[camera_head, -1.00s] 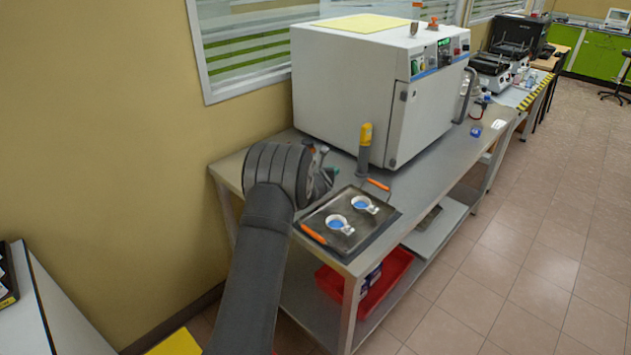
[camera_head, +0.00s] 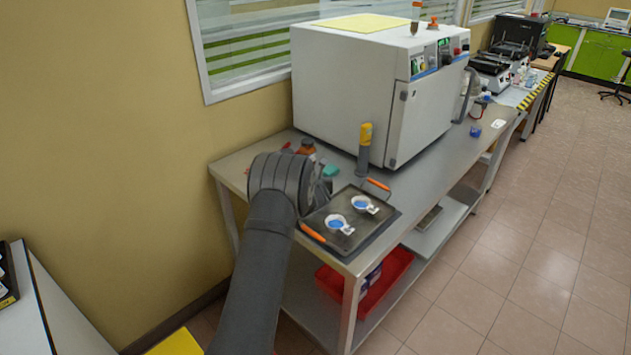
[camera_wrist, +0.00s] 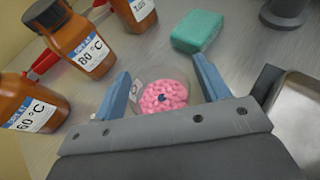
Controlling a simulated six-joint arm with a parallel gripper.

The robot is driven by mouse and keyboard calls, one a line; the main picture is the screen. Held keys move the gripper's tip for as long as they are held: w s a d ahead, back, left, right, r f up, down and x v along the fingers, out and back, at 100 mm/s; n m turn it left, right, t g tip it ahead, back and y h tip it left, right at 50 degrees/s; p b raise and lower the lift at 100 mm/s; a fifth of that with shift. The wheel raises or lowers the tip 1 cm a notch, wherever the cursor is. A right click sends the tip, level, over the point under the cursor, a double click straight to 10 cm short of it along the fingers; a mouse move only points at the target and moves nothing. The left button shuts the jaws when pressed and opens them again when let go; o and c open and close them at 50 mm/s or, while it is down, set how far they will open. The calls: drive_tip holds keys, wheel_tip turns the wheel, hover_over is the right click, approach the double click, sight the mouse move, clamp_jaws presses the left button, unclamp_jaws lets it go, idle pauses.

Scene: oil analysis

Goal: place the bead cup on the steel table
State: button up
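The bead cup (camera_wrist: 163,97), a clear cup holding pink beads, is between the two blue fingers of my gripper (camera_wrist: 165,88) in the wrist view. The fingers are spread, with a small gap showing on each side of the cup. The cup appears to stand on the steel table (camera_wrist: 95,103). In the head view my gripper (camera_head: 322,192) is low over the near left part of the steel table (camera_head: 440,153), just left of the dark tray. The cup is hidden there behind my arm.
Brown labelled bottles (camera_wrist: 85,45) and a green block (camera_wrist: 198,31) stand beyond the cup. A dark tray (camera_head: 335,245) with orange handles holds two small dishes of blue material. A large white oven (camera_head: 350,90) fills the table behind.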

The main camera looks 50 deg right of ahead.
drive_tip(key=shift+s+a+r, duration=0.25)
drive_tip(key=shift+s+r, duration=0.05)
drive_tip(key=shift+r, duration=0.1)
drive_tip(key=v, duration=1.1)
drive_tip(key=shift+s+a+f, duration=0.1)
drive_tip(key=x, duration=1.1)
drive_tip(key=shift+w, duration=0.2)
drive_tip(key=shift+w+d+f, duration=0.2)
drive_tip(key=shift+d+f, duration=0.15)
drive_tip(key=shift+r, duration=0.2)
